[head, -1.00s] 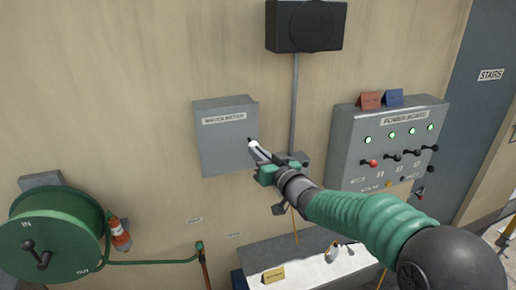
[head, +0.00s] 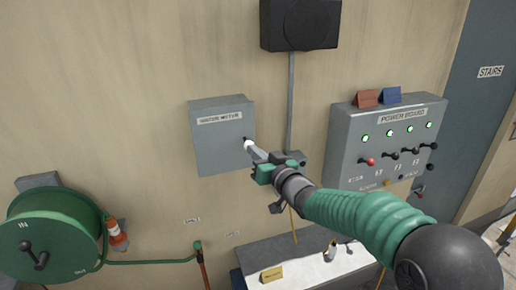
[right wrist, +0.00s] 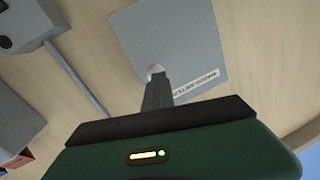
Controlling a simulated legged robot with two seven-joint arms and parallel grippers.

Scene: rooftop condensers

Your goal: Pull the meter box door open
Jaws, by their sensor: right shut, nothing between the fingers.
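The grey meter box (head: 215,155) is on the beige wall, left of centre in the head view, with a label across its upper front. Its door looks closed, flat against the box. The right wrist view shows the grey front (right wrist: 185,45) too. In the right wrist view the shut fingers (right wrist: 156,85) end at a pale round spot over the grey front. I cannot tell whether they touch the door. My left gripper is not in view.
A power board (head: 385,145) with switches and green lights is to the right. A black box (head: 300,25) hangs above, with a conduit (head: 291,100) running down. A green hose reel (head: 50,235) is at lower left. A white-topped table (head: 310,262) stands below.

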